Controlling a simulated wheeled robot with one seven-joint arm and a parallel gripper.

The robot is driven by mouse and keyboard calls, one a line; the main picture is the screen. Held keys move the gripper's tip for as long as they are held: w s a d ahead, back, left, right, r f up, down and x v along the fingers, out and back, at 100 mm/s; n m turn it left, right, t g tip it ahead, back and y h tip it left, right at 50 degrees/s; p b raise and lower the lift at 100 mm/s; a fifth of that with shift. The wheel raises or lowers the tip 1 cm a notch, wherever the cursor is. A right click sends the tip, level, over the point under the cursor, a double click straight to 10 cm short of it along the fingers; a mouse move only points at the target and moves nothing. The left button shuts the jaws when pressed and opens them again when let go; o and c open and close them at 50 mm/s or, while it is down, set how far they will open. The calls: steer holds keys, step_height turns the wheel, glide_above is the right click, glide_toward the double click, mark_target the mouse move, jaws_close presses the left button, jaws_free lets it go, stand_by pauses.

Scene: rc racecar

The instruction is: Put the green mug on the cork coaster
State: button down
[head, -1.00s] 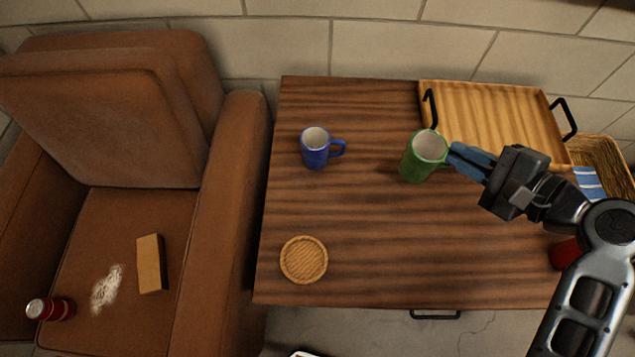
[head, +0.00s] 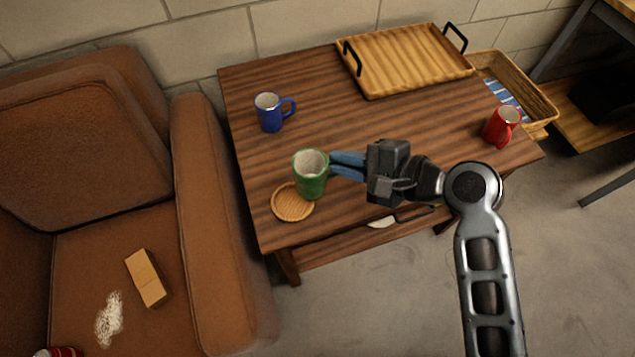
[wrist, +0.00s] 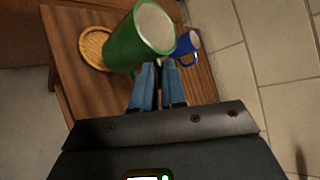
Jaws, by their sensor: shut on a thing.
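The green mug (head: 311,176) is upright in my gripper (head: 335,166), whose blue fingers are shut on its right side. In the head view the mug overlaps the right edge of the round cork coaster (head: 288,206); whether it hangs above or touches it I cannot tell. The wrist view shows the mug (wrist: 138,45) in front of the blue fingers (wrist: 157,75), with the coaster (wrist: 94,48) to its left, partly hidden behind the mug.
A blue mug (head: 269,115) stands at the table's left back. A wooden tray (head: 405,65) lies at the back, and a red mug (head: 499,128) stands near the right edge. A brown armchair (head: 205,200) borders the table's left side. The middle of the table (head: 370,122) is clear.

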mark_target(322, 182)
steer(key=a, duration=0.1)
steer(key=a+f, duration=0.2)
steer(key=a, duration=0.1)
steer(key=shift+f, duration=0.25)
steer(key=shift+f+b, duration=0.35)
steer(key=shift+f, duration=1.6)
steer(key=shift+f, duration=0.1)
steer(key=c, duration=1.2)
jaws_free()
steer(key=v, duration=1.2)
steer(key=shift+p, duration=0.3)
